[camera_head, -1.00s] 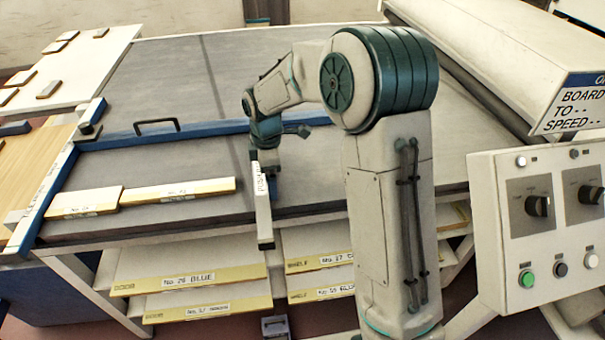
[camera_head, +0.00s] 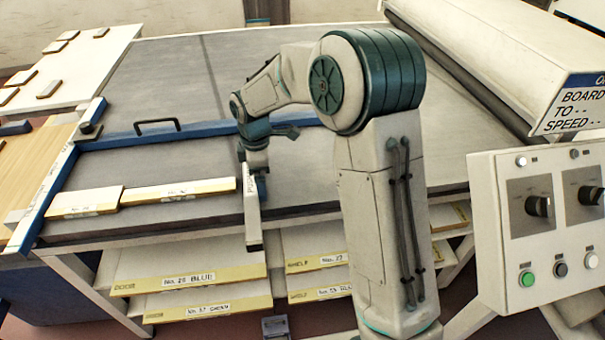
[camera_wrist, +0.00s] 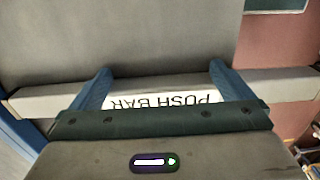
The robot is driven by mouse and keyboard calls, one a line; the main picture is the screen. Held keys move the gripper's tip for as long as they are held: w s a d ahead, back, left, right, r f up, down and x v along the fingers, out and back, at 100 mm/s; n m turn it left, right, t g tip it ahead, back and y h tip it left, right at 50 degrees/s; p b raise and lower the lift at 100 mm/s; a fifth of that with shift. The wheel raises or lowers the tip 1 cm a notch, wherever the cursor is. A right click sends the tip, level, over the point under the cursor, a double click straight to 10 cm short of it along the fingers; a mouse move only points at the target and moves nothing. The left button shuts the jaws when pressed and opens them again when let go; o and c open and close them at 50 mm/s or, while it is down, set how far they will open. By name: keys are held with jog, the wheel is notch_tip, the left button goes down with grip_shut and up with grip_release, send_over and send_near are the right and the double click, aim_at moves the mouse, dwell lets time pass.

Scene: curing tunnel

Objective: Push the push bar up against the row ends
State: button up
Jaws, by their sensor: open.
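The push bar (camera_head: 252,222), a long pale bar with a "PUSH BAR" label, lies across the grey table, its near end at the front edge. The row of two pale boards (camera_head: 178,192) lies left of it. The row's right end is very close to the bar; I cannot tell whether they touch. My gripper (camera_head: 255,172) is low at the bar. In the wrist view my gripper (camera_wrist: 158,76) is open, its blue fingers spread along the bar (camera_wrist: 275,88) with the label between them. The row is not seen there.
A blue rail with a black handle (camera_head: 157,127) runs behind the row, and a blue stop (camera_head: 50,190) stands at its left. Labelled boards (camera_head: 190,273) fill the shelves below. A control box (camera_head: 545,230) stands at the right. The grey table (camera_head: 300,200) is clear right of the bar.

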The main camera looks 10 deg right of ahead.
aim_at(247, 178)
jog(key=shift+a, duration=0.55)
jog(key=shift+a, duration=0.35)
jog(key=shift+a, duration=1.05)
jog(key=shift+d, duration=0.25)
jog(key=shift+d, duration=0.75)
jog(key=shift+r+p, duration=0.15)
jog(key=shift+p, duration=0.15)
notch_tip(247, 178, up, 9)
jog(key=p, duration=0.6)
jog(key=shift+p, duration=0.35)
